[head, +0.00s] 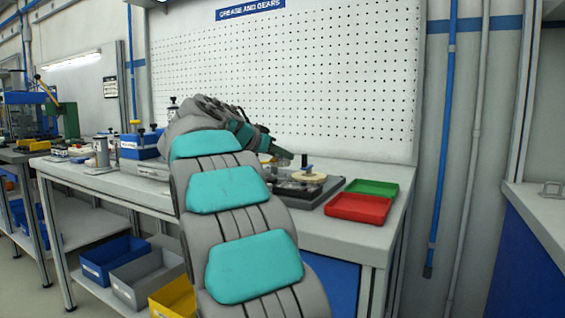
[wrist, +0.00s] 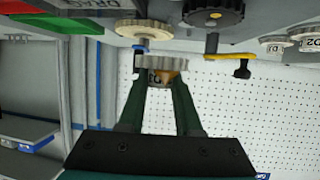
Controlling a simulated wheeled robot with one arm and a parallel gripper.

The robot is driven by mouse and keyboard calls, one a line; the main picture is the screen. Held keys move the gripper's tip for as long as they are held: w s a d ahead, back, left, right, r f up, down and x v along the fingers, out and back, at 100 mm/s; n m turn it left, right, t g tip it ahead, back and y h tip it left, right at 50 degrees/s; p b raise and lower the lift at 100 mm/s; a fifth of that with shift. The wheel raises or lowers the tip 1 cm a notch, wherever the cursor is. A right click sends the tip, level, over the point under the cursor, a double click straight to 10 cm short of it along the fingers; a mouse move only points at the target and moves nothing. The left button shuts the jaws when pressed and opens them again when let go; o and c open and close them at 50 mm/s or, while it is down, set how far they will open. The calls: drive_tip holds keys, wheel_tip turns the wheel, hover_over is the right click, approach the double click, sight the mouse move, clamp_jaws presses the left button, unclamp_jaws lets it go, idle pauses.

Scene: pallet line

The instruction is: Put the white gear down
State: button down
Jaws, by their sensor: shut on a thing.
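In the wrist view my gripper (wrist: 162,84) is shut on the white gear (wrist: 152,62), whose toothed rim shows just beyond the fingertips. A brass-coloured part and a small dark label show between the fingers under the gear. The gear appears held off the bench, close to a post with a blue band. A cream gear (wrist: 140,28) sits by that post. In the head view my gripper (head: 283,157) is over the bench beside the dark fixture (head: 316,190), which bears the cream gear (head: 308,177) and a blue-topped post. The held gear cannot be made out there.
A red tray (head: 360,208) and a green tray (head: 373,187) stand right of the fixture. In the wrist view a black gear (wrist: 213,13), a yellow-handled tool (wrist: 230,57) and two pale labelled parts (wrist: 274,45) are near. A pegboard (head: 340,80) stands behind the bench.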

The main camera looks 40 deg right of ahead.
sight(282, 178)
drive_tip(key=w+d+p, duration=0.1)
drive_tip(key=w+d, duration=0.2)
drive_tip(key=w, duration=0.1)
drive_tip(key=shift+d+f, duration=0.1)
drive_tip(key=shift+d, duration=0.15)
drive_tip(key=shift+w+d+f, duration=0.15)
drive_tip(key=shift+w+d, duration=0.3)
drive_tip(key=shift+d, duration=0.05)
drive_tip(key=shift+f, duration=1.75)
drive_tip(key=shift+f+b, duration=0.65)
drive_tip(key=shift+b, duration=0.15)
drive_tip(key=c, duration=0.6)
unclamp_jaws()
drive_tip(key=shift+f, duration=0.15)
